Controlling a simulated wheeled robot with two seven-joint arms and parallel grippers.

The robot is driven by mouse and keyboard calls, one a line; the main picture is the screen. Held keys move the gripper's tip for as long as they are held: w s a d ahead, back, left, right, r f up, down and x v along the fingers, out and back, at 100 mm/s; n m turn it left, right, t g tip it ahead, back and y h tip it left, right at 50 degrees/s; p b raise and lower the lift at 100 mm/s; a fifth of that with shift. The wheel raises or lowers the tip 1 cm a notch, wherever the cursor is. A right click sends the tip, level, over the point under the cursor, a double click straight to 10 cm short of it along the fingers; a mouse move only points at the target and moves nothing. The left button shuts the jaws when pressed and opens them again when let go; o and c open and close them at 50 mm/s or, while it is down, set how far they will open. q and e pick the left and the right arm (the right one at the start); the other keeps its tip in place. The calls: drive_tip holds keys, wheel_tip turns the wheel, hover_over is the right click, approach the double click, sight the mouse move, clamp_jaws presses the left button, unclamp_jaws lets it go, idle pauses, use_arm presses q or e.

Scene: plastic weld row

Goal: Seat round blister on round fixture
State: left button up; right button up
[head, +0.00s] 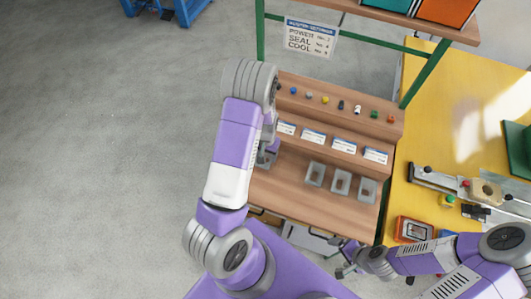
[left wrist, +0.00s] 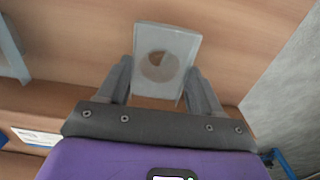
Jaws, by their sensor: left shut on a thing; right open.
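A clear square blister with a round pocket (left wrist: 182,41) is between the fingers of my left gripper (left wrist: 159,72) in the left wrist view. The gripper is shut on it, over or on the wooden shelf; I cannot tell whether it touches the shelf. In the head view my left gripper (head: 267,156) is at the shelf's left end, mostly hidden by my arm. A tan block with a round hole (head: 487,191), seemingly the round fixture, sits on the yellow table at the right, far from the blister. My right gripper (head: 345,266) is open and empty at the bottom, below the rack.
Three more clear blisters (head: 341,182) stand on the wooden rack (head: 325,205). Labels and several small coloured pieces line its upper steps. An orange-framed fixture (head: 411,230) lies on the yellow table (head: 425,125). Green posts (head: 425,75) edge the rack.

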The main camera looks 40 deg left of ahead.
use_arm(q)
drive_tip(key=shift+r+p, duration=1.8)
drive_tip(key=shift+r, duration=0.5)
